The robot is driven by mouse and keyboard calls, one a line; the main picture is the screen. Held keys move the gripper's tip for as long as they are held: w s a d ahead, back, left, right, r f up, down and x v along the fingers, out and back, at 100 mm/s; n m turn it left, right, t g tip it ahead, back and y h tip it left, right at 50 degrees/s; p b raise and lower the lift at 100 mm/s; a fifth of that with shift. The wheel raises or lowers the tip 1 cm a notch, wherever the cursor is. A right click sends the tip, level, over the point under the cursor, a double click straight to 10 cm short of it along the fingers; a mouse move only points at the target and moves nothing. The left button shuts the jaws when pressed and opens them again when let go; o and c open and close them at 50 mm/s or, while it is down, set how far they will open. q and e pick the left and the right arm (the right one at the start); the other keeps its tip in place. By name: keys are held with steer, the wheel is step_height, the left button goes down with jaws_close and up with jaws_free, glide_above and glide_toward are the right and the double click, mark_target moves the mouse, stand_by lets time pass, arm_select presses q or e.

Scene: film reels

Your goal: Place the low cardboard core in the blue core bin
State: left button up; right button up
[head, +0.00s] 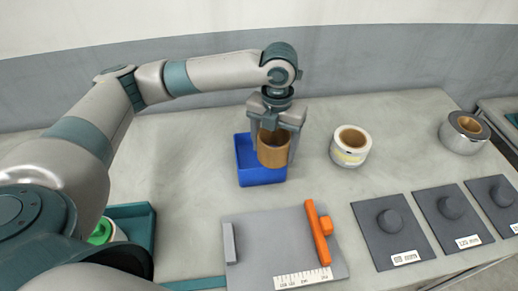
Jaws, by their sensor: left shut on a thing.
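The low cardboard core (273,152) is a short brown ring. My left gripper (275,151) comes down from above and is shut on it, one finger on each side. The core hangs upright over the right part of the blue core bin (262,177), an open blue box on the table. The core and gripper hide part of the bin's inside and its right wall. I cannot tell how far the core's lower edge is above the bin floor. My right gripper is not in view.
A white-wrapped roll (350,146) stands right of the bin, and a silver roll (464,132) farther right. In front lie a grey board (265,244) with an orange bar (318,232) and dark pads (394,232) with knobs. A teal tray (141,222) is at left.

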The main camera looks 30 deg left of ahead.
arm_select(q)
steer(key=a+f, duration=0.1)
steer(key=w+a+f+p, duration=0.1)
steer(key=a, duration=0.1)
steer(key=w+a+f, duration=0.1)
steer(key=a, duration=0.1)
steer(key=shift+w+a+f, duration=0.1)
steer(key=shift+w+f, duration=0.05)
steer(key=shift+w+a+f, duration=0.15)
steer(key=shift+a+f, duration=0.1)
steer(key=shift+f+p, duration=0.95)
steer(key=shift+f, duration=1.05)
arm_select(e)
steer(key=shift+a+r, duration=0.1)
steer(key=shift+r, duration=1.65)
arm_select(q)
steer(key=shift+f, duration=0.1)
steer(key=o, duration=0.8)
steer(key=shift+c, duration=0.2)
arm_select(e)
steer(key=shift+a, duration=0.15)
